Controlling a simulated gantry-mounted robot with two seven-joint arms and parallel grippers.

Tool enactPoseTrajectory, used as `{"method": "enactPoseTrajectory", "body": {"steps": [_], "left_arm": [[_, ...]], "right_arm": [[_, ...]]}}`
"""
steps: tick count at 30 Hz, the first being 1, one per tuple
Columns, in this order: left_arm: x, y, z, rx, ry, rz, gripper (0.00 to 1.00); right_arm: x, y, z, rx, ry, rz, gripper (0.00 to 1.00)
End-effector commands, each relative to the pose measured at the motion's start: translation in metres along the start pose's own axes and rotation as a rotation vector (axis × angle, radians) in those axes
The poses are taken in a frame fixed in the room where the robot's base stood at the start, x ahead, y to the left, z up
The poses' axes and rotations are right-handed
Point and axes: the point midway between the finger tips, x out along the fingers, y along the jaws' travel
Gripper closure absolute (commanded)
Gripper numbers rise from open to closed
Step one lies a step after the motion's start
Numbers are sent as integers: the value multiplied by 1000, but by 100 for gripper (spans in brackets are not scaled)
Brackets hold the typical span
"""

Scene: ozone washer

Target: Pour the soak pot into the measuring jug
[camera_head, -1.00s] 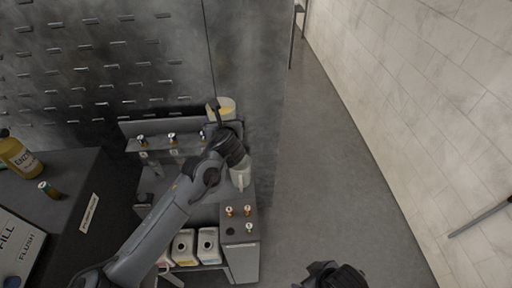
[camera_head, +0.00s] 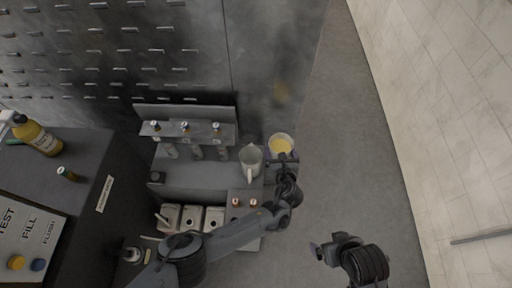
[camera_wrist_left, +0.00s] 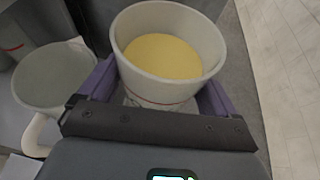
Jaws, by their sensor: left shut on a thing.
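The soak pot (camera_head: 281,136) is a white round cup with yellow liquid in it. My left gripper (camera_head: 280,155) is shut on it, with a purple finger on each side in the left wrist view (camera_wrist_left: 165,95). The pot (camera_wrist_left: 168,82) looks about upright, with the liquid well below its rim. The measuring jug (camera_head: 250,163) is a pale jug with a handle, standing on the grey bench just left of the pot. It also shows in the left wrist view (camera_wrist_left: 50,78), apart from the pot. My right gripper (camera_head: 328,250) is over the floor at the lower right; its jaws are unclear.
Behind the jug, a shelf (camera_head: 184,112) carries several small taps. Several grey-white containers (camera_head: 190,217) stand in front of the bench. A dark cabinet with a yellow bottle (camera_head: 38,138) is on the left.

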Motion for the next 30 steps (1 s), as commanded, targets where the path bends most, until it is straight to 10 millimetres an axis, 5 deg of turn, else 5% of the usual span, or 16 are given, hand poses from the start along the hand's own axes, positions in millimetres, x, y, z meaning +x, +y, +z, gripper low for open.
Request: {"method": "enactPoseTrajectory", "body": {"steps": [13, 30], "left_arm": [[-38, -19, -43, 10, 0, -23, 44], [-42, -18, -48, -5, 5, -28, 44]], "right_arm": [[-17, 2, -4, -5, -3, 4, 0], [-21, 2, -5, -8, -3, 6, 0]]}}
